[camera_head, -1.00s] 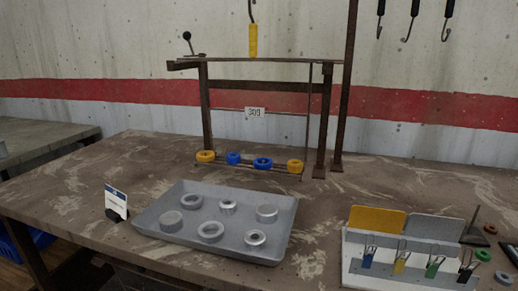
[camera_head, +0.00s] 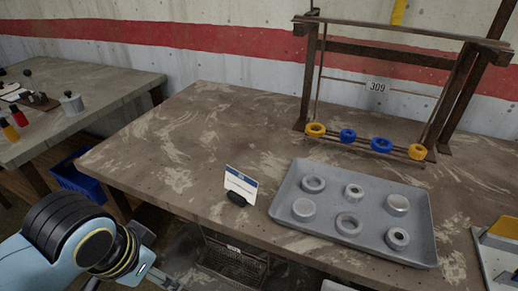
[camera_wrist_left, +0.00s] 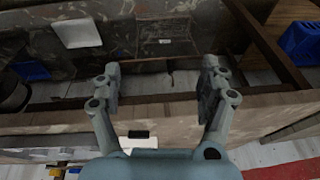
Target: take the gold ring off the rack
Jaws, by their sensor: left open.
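The rack (camera_head: 388,55) is a rusty metal frame at the back of the workbench, with a tag reading 309. On its low rail sit two gold rings, one at the left end (camera_head: 315,130) and one at the right end (camera_head: 417,152). Two blue rings, one left (camera_head: 348,135) and one right (camera_head: 381,145), sit between them. My left gripper (camera_wrist_left: 161,78) is open and empty in the left wrist view, away from the rings. In the head view my left arm shows at the bottom left, well short of the rack. My right gripper is not in view.
A grey tray (camera_head: 278,205) with several metal rings lies in front of the rack. A small sign (camera_head: 240,185) stands left of it. A blue crate (camera_head: 78,178) is below, between the workbench and another table (camera_head: 95,100). The workbench's left part is clear.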

